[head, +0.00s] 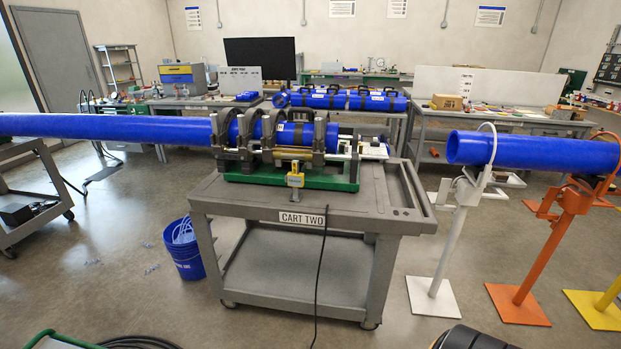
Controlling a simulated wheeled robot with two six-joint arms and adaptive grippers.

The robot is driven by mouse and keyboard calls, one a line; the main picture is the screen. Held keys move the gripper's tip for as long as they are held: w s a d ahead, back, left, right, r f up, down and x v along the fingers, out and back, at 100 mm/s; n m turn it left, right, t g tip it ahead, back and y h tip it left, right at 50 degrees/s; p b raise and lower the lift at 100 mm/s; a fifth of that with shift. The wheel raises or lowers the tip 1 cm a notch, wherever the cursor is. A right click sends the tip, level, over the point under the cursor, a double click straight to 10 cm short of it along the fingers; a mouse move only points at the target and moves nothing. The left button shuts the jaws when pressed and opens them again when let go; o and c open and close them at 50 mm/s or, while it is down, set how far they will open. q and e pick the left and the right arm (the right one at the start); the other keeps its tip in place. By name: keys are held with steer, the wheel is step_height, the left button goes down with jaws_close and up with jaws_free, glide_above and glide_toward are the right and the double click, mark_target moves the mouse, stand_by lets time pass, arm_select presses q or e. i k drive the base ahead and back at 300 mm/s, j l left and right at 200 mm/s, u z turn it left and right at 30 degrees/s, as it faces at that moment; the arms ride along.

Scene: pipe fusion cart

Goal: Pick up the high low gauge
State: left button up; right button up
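No object here can be identified with certainty as the high low gauge. A small yellow and grey item (295,178) sits at the front edge of the grey cart (240,196), just above the CART TWO label; it is too small to tell what it is. On the cart, a fusion machine with a green base (290,182) has grey clamp rings (268,135) around a blue pipe (110,127) that comes in from the left. Neither of my grippers can be made out in the head view.
A second blue pipe (540,151) rests on white and orange stands (547,250) at the right. A blue bucket (188,262) stands left of the cart. A black cable (320,260) hangs down its front. Workbenches (500,120) line the back. A dark rounded object (475,339) shows at the bottom edge.

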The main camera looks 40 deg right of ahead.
mark_target(296, 180)
steer(key=i+l, duration=0.25)
steer(key=l, duration=0.2)
steer(key=i+l, duration=0.2)
steer(key=l, duration=0.2)
steer(key=i+l+z, duration=0.1)
steer(key=i+l, duration=0.15)
steer(key=l, duration=0.2)
steer(key=i+l, duration=0.25)
steer(key=l, duration=0.15)
